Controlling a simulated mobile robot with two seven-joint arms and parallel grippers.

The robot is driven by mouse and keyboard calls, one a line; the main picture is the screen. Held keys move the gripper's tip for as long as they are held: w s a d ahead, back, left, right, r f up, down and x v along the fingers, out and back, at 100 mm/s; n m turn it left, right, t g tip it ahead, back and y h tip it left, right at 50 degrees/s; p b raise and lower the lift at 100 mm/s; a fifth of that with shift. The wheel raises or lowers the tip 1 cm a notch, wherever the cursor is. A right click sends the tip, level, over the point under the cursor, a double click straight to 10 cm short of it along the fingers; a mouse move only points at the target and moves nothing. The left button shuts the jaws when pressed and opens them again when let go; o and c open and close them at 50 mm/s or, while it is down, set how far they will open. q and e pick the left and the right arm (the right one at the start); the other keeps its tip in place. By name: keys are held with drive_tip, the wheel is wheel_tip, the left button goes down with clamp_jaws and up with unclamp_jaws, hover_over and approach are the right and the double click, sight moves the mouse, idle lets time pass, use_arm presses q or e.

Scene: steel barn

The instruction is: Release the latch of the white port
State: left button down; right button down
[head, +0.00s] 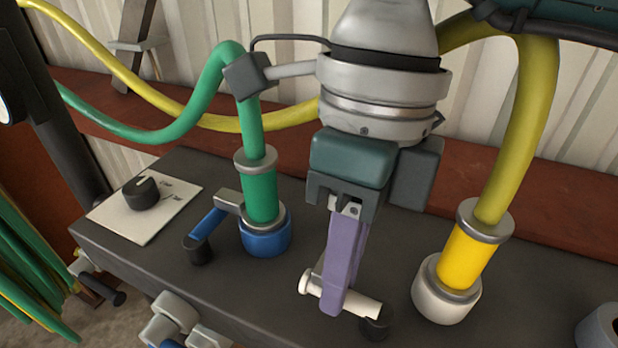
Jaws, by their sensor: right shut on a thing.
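The white port (433,291) stands on the dark bench top, right of centre, with a yellow-ended connector (466,256) seated upright in it. The white latch lever (361,302) lies to the left of the port, with a dark knob (375,328) at its near right end. My right gripper (338,299) reaches down from above with its purple fingers shut on the white lever. The fingers hide the lever's middle, and I cannot see how the lever joins the port. My left gripper is not in view.
Left of my right gripper, a blue port (265,238) holds a green connector (261,192), beside a blue latch lever (209,226). A black dial (141,192) sits on a white plate at the bench's left. Yellow and green hoses arch behind. A grey-white part (607,332) stands at the lower right.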

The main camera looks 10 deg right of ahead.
drive_tip(key=shift+s+a+n, duration=0.1)
drive_tip(key=shift+n, duration=0.4)
drive_tip(key=c, duration=0.8)
unclamp_jaws()
drive_tip(key=r, duration=0.3)
drive_tip(key=w+r, duration=0.1)
drive_tip(key=r, duration=0.2)
drive_tip(key=d+r+b, duration=0.1)
drive_tip(key=r, duration=0.2)
drive_tip(key=shift+w+r, duration=0.3)
drive_tip(key=shift+r, duration=0.1)
drive_tip(key=shift+s, duration=0.1)
